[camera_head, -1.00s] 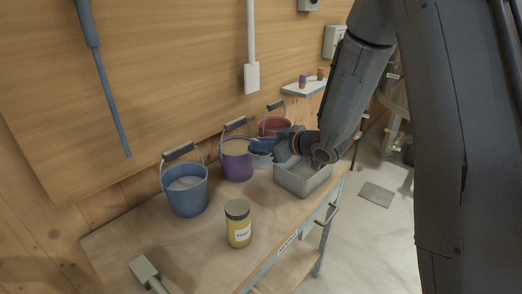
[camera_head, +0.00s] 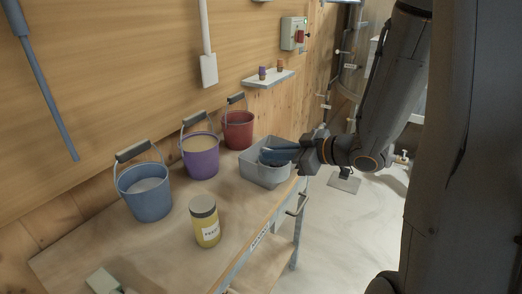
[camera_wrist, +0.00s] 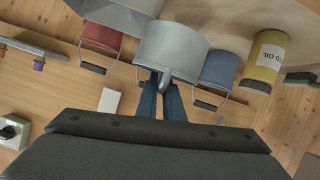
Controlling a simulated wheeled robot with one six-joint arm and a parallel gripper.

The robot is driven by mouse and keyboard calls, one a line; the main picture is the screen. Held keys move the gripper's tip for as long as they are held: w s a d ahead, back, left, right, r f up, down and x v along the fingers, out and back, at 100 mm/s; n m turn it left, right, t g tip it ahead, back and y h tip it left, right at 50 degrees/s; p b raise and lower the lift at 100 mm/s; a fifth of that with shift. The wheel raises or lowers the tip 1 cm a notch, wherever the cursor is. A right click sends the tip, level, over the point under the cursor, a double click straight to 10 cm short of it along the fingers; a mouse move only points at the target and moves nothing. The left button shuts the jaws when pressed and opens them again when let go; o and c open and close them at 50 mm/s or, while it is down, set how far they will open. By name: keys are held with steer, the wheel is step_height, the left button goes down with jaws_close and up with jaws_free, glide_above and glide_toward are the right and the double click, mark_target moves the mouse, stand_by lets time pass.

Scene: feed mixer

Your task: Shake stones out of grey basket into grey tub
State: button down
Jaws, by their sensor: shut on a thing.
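In the wrist view my gripper (camera_wrist: 160,100) is shut on the handle of the grey basket (camera_wrist: 172,50). The basket shows as a smooth grey shape beyond the blue fingertips, and I see no stones in it. The grey tub (camera_head: 262,173) stands on the bench near its right end. In the head view my gripper (camera_head: 275,154) reaches in from the right, with its blue fingers over the tub. The basket is hard to tell from the tub there. Part of the tub (camera_wrist: 115,16) shows at the top left of the wrist view. The tub's contents are mostly hidden.
Blue (camera_head: 147,198), purple (camera_head: 201,160) and red (camera_head: 238,131) buckets with raised handles stand along the wall. A yellow jar (camera_head: 206,228) stands at the bench front. A small shelf (camera_head: 268,78) holds two little items. The bench between jar and tub is clear.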

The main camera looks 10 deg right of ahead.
steer(key=shift+s+d, duration=0.4)
steer(key=shift+d, duration=0.05)
steer(key=shift+d+r, duration=0.1)
steer(key=w+d+r+p, duration=0.2)
steer(key=w+p, duration=0.5)
steer(key=w, duration=0.3)
steer(key=w+d+r+p, duration=0.2)
steer(key=w+d+p, duration=0.1)
steer(key=w+p, duration=0.5)
steer(key=s+a+f+n+t+y+b, duration=0.1)
steer(key=a+f+n+t+y+b, duration=0.1)
steer(key=n+b, duration=1.2)
steer(key=s+a+f+n+t+y+b, duration=0.2)
steer(key=f+n+t+b, duration=0.3)
steer(key=n+b, duration=1)
steer(key=a+b, duration=0.1)
steer(key=b, duration=1)
steer(key=shift+s+f+y, duration=0.2)
steer(key=shift+f+y, duration=0.05)
steer(key=shift+y, duration=0.05)
